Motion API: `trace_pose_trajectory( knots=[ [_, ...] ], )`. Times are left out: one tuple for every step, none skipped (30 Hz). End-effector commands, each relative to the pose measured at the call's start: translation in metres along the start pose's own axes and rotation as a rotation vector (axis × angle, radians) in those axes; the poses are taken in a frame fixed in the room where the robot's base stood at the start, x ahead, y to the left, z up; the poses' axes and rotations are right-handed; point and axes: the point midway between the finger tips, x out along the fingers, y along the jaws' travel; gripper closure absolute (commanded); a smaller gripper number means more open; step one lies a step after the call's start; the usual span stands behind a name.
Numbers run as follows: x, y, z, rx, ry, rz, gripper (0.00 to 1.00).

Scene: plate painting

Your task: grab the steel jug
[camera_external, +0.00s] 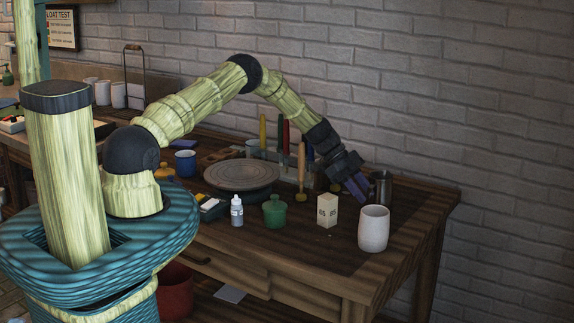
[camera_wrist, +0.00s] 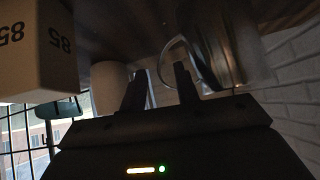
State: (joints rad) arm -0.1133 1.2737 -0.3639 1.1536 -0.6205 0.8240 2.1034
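The steel jug (camera_external: 383,189) stands upright near the right end of the table, behind the white cup. In the wrist view the jug (camera_wrist: 240,42) is a dark, shiny body at the upper right, with its thin curved handle (camera_wrist: 164,58) facing my gripper. My gripper (camera_external: 359,190) reaches down just left of the jug. In the wrist view its two fingers (camera_wrist: 162,84) are apart, and the handle's loop shows in the gap between their tips. I cannot tell whether a finger touches the handle. Part of the jug is hidden behind the fingers in the external view.
A white cup (camera_external: 373,229) stands just in front of the jug. A cream box (camera_external: 327,211) marked 85 stands left of my gripper. A green jar (camera_external: 275,211), a small bottle (camera_external: 237,211) and a round turntable (camera_external: 241,176) lie further left. A brick wall (camera_external: 420,90) rises behind.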

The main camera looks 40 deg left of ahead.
Motion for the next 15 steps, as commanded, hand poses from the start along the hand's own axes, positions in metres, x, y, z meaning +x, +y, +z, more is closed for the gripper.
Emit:
trace_pose_trajectory(
  knots=[
    [0.0000, -0.0003, 0.0004, 0.000, -0.001, -0.001, 0.69],
    [0.0000, -0.0003, 0.0006, 0.000, -0.001, -0.001, 0.69],
    [0.0000, -0.0003, 0.0006, 0.000, -0.001, -0.001, 0.69],
    [0.0000, -0.0003, 0.0007, 0.000, -0.001, -0.001, 0.69],
    [0.0000, -0.0003, 0.0006, 0.000, 0.000, -0.001, 0.69],
    [-0.0001, -0.0003, 0.0006, 0.000, 0.000, -0.001, 0.69],
    [-0.0001, -0.0003, 0.0006, 0.000, 0.000, -0.001, 0.69],
    [-0.0001, -0.0003, 0.0006, 0.000, 0.000, -0.001, 0.69],
    [-0.0001, -0.0003, 0.0006, 0.000, -0.001, -0.001, 0.69],
    [-0.0001, -0.0003, 0.0006, 0.000, 0.000, -0.001, 0.69],
    [-0.0002, -0.0003, 0.0006, 0.000, 0.000, -0.001, 0.69],
    [-0.0002, -0.0003, 0.0006, 0.000, 0.000, -0.001, 0.69],
    [-0.0002, -0.0002, 0.0006, 0.000, 0.000, -0.001, 0.69],
    [-0.0002, -0.0003, 0.0006, 0.000, 0.000, -0.001, 0.69],
    [-0.0002, -0.0003, 0.0006, 0.000, 0.000, -0.001, 0.73]
  ],
)
